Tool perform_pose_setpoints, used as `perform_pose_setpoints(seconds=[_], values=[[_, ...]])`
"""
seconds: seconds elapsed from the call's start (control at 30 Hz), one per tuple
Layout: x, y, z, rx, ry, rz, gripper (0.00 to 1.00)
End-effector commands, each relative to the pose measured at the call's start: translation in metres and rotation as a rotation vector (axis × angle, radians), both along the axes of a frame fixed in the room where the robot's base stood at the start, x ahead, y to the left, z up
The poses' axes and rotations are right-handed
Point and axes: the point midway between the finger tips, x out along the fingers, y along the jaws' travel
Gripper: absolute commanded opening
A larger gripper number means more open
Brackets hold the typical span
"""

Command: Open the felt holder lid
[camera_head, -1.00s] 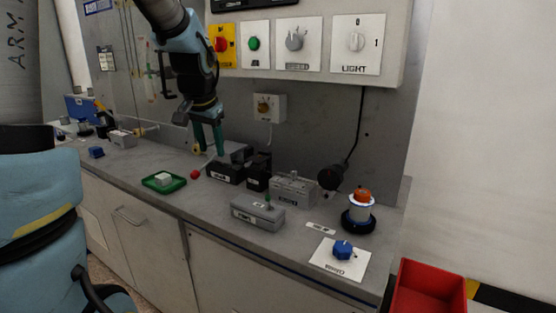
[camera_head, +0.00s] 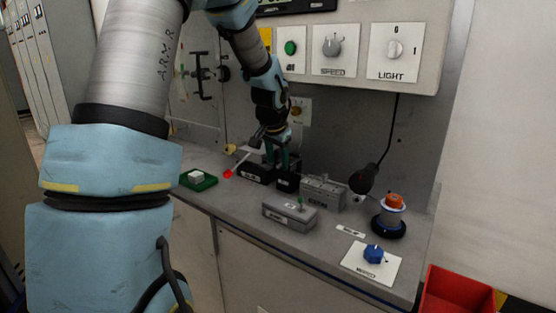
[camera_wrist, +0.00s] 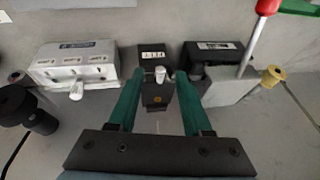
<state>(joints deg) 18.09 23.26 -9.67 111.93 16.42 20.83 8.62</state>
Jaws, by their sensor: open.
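A small black box (camera_wrist: 157,92) with a white label and a pale knob sits between my gripper's fingers in the wrist view. It also shows in the head view (camera_head: 288,183). My gripper (camera_wrist: 159,75) is open, its two green fingers apart on either side of this box and its knob. In the head view my gripper (camera_head: 278,166) hangs down over the box. Whether the fingers touch it cannot be told.
A second black box (camera_wrist: 212,52) with a grey block stands beside it, near a red-tipped lever (camera_wrist: 254,40). A grey box with levers (camera_wrist: 75,65) is on the other side. A green tray (camera_head: 211,184), grey switch box (camera_head: 290,214) and orange-topped button (camera_head: 393,202) share the bench.

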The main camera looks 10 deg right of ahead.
Motion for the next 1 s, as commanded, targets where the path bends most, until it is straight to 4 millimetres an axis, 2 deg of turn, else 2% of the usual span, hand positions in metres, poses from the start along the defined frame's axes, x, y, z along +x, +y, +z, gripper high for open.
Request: perform_pose_setpoints(seconds=[0.37,0.8,1.0], values=[[0.0028,-0.0008,-0.0066,0.001,-0.001,-0.001,0.49],[0.0026,-0.0007,-0.0065,0.0,0.0,0.0,0.02],[0.0025,-0.0007,-0.0065,0.001,0.001,0.0,0.0]])
